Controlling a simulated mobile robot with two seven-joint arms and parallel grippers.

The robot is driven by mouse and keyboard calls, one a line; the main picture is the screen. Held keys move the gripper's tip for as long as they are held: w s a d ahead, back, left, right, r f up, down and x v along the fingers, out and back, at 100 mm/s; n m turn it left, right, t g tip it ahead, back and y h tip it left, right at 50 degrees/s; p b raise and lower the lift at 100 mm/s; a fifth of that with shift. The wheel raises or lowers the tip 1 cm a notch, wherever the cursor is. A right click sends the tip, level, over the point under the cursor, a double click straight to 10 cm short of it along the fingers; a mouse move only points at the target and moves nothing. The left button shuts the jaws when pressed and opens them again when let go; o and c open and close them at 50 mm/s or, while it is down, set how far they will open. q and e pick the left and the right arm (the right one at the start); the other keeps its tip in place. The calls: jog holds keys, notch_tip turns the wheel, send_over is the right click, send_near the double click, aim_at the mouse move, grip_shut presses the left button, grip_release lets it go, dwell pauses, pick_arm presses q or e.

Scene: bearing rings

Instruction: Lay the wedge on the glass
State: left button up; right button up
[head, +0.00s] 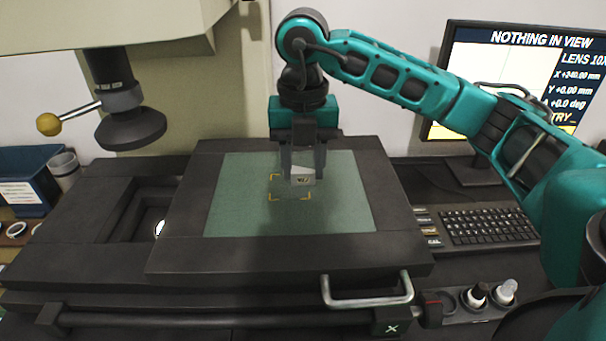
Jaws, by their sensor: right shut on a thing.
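The glass (235,205) is a greenish plate set in a dark stage, with orange corner marks near its middle. The wedge (303,177) is a small light grey block with a dark mark on its front face. My right gripper (303,170) points down over the glass and is shut on the wedge, which is at the corner marks. I cannot tell whether the wedge touches the glass. My left gripper is not in view.
A lens head (130,127) with a yellow-knobbed lever hangs at the left. A metal handle (368,302) sticks out at the stage front. A monitor (520,75) reads "NOTHING IN VIEW", with a keyboard (490,226) before it. Small bottles (505,292) stand front right.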

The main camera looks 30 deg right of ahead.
jog(key=shift+f, duration=1.35)
jog(key=o, duration=1.1)
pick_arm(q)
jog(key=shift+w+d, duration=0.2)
